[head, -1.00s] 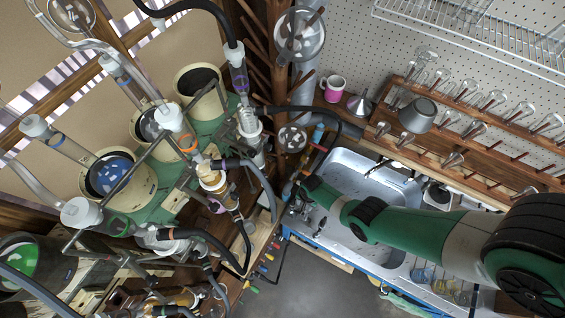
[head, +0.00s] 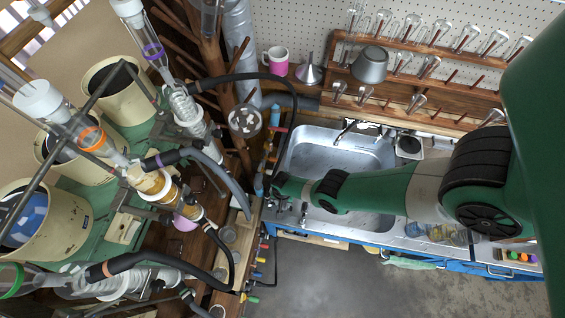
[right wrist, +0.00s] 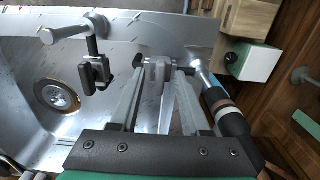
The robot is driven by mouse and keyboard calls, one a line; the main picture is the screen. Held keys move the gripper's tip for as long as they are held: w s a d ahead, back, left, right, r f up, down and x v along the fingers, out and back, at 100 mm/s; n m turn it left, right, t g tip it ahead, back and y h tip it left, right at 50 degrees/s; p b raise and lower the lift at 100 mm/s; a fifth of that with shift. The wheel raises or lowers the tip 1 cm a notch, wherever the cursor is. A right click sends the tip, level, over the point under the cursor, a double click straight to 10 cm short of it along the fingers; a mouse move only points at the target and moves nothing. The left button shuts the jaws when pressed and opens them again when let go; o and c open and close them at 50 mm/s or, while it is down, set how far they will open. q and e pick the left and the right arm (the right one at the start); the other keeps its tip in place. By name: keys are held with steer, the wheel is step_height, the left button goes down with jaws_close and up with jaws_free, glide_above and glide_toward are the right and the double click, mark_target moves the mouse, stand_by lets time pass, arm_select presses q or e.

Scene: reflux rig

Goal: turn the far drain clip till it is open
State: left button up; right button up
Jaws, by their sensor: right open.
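My right arm reaches across the sink, and its gripper (head: 281,204) is at the sink's left end, mostly hidden under my wrist in the head view. In the right wrist view the gripper (right wrist: 162,66) is open, its two fingers reaching over the sink rim. A small grey piece (right wrist: 158,72) shows between the fingers; I cannot tell whether it is the far drain clip or whether the fingers touch it. A dark-handled tube with a metal end (right wrist: 222,107) lies just right of the fingers. I cannot pick out the far drain clip for certain. My left gripper is not in view.
The metal sink (head: 310,160) has a round drain (right wrist: 57,96) and a grey fitting with a dark block (right wrist: 95,72) near the gripper. Glass rig and hoses (head: 215,165) crowd the left. A glassware rack (head: 440,50) stands behind. Open floor (head: 340,285) lies in front.

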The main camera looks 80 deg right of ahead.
steer(key=shift+c, duration=0.3)
jaws_close()
steer(key=shift+n, duration=0.4)
steer(key=n, duration=0.4)
steer(key=shift+s, duration=0.1)
steer(key=n, duration=0.4)
steer(key=shift+d+n+b, duration=0.1)
steer(key=shift+n+b, duration=0.25)
steer(key=shift+n, duration=0.05)
steer(key=n, duration=0.4)
steer(key=shift+s+n, duration=0.1)
steer(key=shift+n, duration=0.2)
steer(key=n, duration=0.4)
steer(key=shift+d, duration=0.15)
